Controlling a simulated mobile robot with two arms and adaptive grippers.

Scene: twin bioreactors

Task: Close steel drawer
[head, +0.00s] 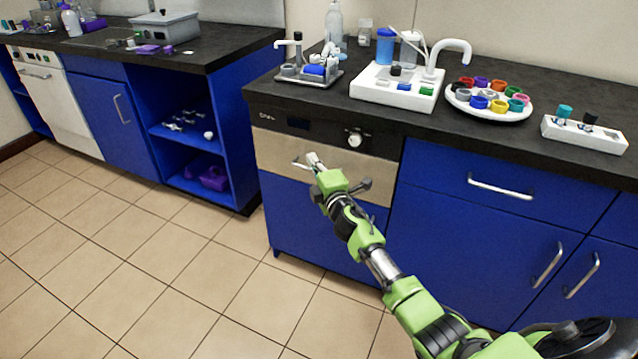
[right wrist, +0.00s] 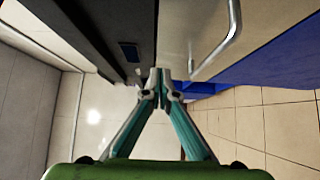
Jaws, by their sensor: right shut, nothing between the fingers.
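The steel drawer (head: 272,152) is the pale metal front below a black control panel in the head view. In that view it looks close to flush with the cabinet; I cannot tell if a small gap remains. My right gripper (head: 313,160) is shut and empty in front of the drawer, by its handle, and its arm hides part of the front. In the right wrist view the shut fingertips (right wrist: 161,76) are near the steel front (right wrist: 185,28), with the bar handle (right wrist: 226,38) to their right. I cannot tell whether they touch. My left gripper is out of view.
The black panel with a white knob (head: 355,140) is just above the drawer. The dark worktop (head: 300,98) overhead holds a tray of small items, a white device and a plate of coloured cups (head: 488,100). The tiled floor (head: 180,270) to the left is clear.

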